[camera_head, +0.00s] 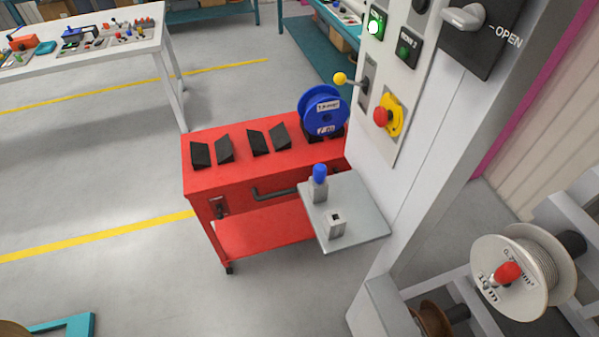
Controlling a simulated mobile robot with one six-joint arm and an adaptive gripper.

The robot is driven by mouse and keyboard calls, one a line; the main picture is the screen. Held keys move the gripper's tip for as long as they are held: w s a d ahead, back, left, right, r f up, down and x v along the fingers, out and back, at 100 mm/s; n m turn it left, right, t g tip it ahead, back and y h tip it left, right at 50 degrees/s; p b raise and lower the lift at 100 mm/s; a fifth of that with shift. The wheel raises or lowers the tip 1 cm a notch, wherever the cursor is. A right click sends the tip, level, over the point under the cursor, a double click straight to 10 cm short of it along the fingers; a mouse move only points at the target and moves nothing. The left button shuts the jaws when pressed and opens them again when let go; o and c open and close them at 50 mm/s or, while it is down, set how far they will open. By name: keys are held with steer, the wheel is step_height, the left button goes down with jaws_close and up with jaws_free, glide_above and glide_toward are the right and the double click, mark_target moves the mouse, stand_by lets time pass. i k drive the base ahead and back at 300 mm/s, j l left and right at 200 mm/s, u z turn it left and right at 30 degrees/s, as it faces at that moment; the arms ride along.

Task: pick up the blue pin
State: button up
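The blue pin (320,171) has a rounded blue head and stands upright in a grey block (318,191). The block sits at the back of a small grey shelf (367,236) fixed to the machine's side. A second grey block (334,224) with a dark opening in its top stands nearer the front of the shelf and looks empty. The pin's shaft is mostly hidden in its block. My gripper is not in this view.
A red cart (262,185) stands left of the shelf, carrying dark wedge holders and a blue reel (325,110). The control panel (395,75) has a yellow-knobbed lever (341,78). A white reel (523,271) hangs at lower right. Open floor lies left.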

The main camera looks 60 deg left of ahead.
mark_target(319, 170)
steer(key=j+u, duration=0.1)
steer(key=u, duration=2.1)
steer(key=i+j, duration=0.1)
steer(key=i, duration=0.25)
steer(key=z, duration=0.05)
